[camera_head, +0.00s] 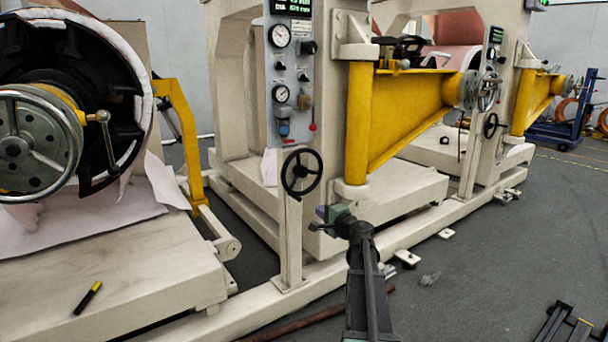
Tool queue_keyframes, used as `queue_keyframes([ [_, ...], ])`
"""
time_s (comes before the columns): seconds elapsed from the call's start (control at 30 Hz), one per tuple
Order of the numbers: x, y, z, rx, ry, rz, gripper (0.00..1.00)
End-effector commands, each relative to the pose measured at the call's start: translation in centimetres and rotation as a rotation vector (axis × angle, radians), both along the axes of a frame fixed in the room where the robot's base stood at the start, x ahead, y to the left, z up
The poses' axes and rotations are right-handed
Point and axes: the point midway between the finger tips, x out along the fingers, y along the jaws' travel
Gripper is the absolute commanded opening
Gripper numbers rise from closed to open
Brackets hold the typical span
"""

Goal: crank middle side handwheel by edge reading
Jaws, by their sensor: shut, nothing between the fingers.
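The middle black side handwheel (302,174) has a spoked rim and is mounted upright on the cream post below a gauge panel. My gripper (321,220) is shut and empty, just below and to the right of the wheel in the picture. It looks apart from the rim, but its depth relative to the wheel is hard to judge. A digital display (293,5) with green characters tops the panel, partly cut off by the frame; its digits are too small to read surely. Two round dial gauges (279,36) (281,94) sit below it.
A yellow arm (400,115) projects right of the post. Another black handwheel (491,125) is on the machine further right. A large reel (80,80) stands left. A marker (87,298) lies on the cream platform (150,265).

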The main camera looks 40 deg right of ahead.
Motion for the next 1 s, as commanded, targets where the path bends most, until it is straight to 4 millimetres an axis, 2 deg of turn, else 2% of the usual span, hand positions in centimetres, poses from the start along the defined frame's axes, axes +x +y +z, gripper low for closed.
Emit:
queue_keyframes([
  [0.7, 9.5, -0.6, 0.0, -0.001, 0.001, 0.003, 0.0],
  [1.0, 9.3, 3.1, 2.6, -0.001, 0.001, 0.004, 0.0],
])
